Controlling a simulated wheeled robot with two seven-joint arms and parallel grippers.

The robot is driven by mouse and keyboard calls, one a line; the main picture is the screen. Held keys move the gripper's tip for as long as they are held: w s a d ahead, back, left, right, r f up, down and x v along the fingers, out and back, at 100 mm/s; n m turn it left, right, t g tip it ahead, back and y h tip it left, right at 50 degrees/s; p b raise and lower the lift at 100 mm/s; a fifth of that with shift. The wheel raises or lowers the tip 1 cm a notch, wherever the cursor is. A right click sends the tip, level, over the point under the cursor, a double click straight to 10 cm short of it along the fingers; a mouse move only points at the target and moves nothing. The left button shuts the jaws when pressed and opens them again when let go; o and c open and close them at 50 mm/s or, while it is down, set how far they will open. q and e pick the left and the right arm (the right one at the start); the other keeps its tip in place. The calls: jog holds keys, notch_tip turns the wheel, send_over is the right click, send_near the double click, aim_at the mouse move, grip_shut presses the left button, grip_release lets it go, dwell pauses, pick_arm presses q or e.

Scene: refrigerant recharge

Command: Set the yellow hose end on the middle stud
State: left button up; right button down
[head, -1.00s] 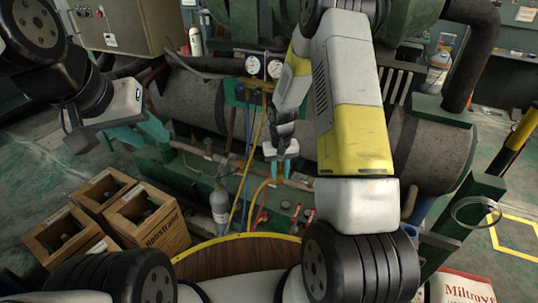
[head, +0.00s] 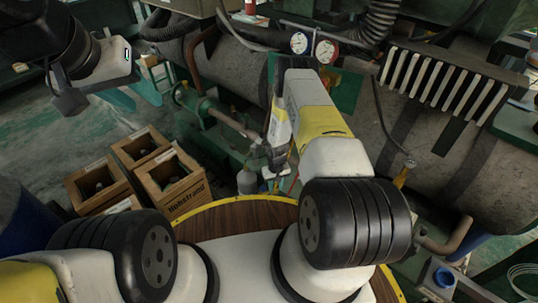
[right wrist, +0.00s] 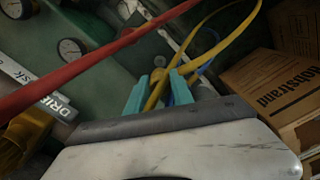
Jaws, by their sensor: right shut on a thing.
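My right gripper (right wrist: 159,95) has teal fingers shut on the yellow hose (right wrist: 213,38), which loops up and to the right from the jaws in the right wrist view. The held hose end is partly hidden behind the fingers and the gripper's body. In the head view the right gripper (head: 273,183) is low in front of the green machine, left of its own forearm. I cannot make out the middle stud in either view. My left gripper (head: 134,94) is open and empty at the upper left, fingers apart, away from the hoses.
A red hose (right wrist: 95,62) crosses close in front of the right wrist camera. A blue hose (right wrist: 207,68) runs behind the yellow one. Two gauges (head: 299,43) (head: 325,51) sit above the right arm. Wooden crates (head: 187,197) stand left of the right gripper. A round wooden table (head: 245,216) lies in front.

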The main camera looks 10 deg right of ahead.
jog(key=shift+f, duration=3.15)
jog(key=shift+f, duration=0.9)
jog(key=c, duration=1)
grip_release()
jog(key=shift+c, duration=0.2)
jog(key=shift+r, duration=0.1)
notch_tip(320, 180, up, 8)
jog(key=shift+f, duration=0.2)
jog(key=shift+s, duration=0.2)
